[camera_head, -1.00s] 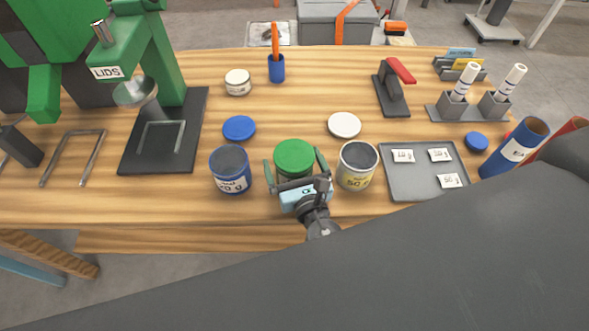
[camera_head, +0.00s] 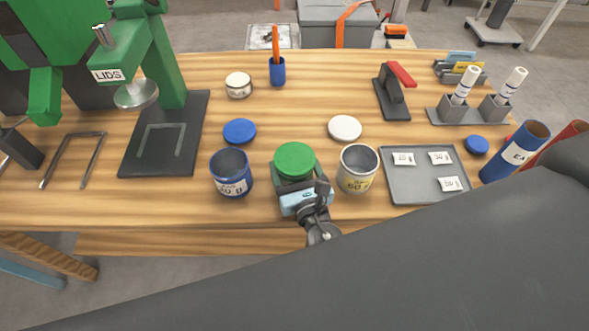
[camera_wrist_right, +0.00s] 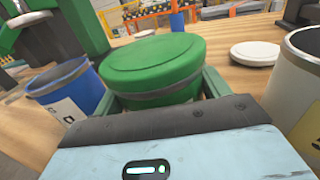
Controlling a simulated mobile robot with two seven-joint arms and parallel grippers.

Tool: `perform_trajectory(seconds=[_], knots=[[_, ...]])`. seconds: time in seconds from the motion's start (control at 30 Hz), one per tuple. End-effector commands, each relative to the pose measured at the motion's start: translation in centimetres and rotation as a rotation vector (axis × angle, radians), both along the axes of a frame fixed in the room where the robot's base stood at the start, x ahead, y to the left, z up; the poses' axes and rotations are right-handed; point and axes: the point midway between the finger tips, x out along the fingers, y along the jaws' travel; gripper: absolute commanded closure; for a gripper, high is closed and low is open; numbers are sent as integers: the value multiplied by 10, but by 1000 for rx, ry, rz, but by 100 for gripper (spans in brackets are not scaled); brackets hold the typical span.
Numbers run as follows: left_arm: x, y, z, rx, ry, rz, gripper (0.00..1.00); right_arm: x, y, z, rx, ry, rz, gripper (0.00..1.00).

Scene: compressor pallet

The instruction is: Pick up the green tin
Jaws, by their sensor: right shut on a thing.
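The green tin (camera_head: 294,161) with its green lid stands upright near the front of the wooden table, between a blue tin and a white tin. My right gripper (camera_head: 295,178) is shut on its sides, coming from the front. In the right wrist view the tin (camera_wrist_right: 155,66) sits between the two green fingers (camera_wrist_right: 160,95). I cannot tell whether the tin is clear of the table; its lower part is hidden by the gripper. My left gripper is not in view.
An open blue tin (camera_head: 231,177) stands close on the left, an open white tin (camera_head: 357,172) close on the right. A blue lid (camera_head: 239,131) and a white lid (camera_head: 344,128) lie behind. A grey tray (camera_head: 421,188) with labels is right. A green lid press (camera_head: 168,60) stands left.

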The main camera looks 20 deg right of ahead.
Motion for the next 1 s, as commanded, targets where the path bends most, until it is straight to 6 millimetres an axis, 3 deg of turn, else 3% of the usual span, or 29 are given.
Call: perform_trajectory(seconds=[0.57,0.83,1.0], knots=[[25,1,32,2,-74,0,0,1,0,42,1,-10,0,93],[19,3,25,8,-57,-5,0,-29,-10,37,-1,2,1,93],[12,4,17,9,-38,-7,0,-63,-23,38,-1,6,1,93]])
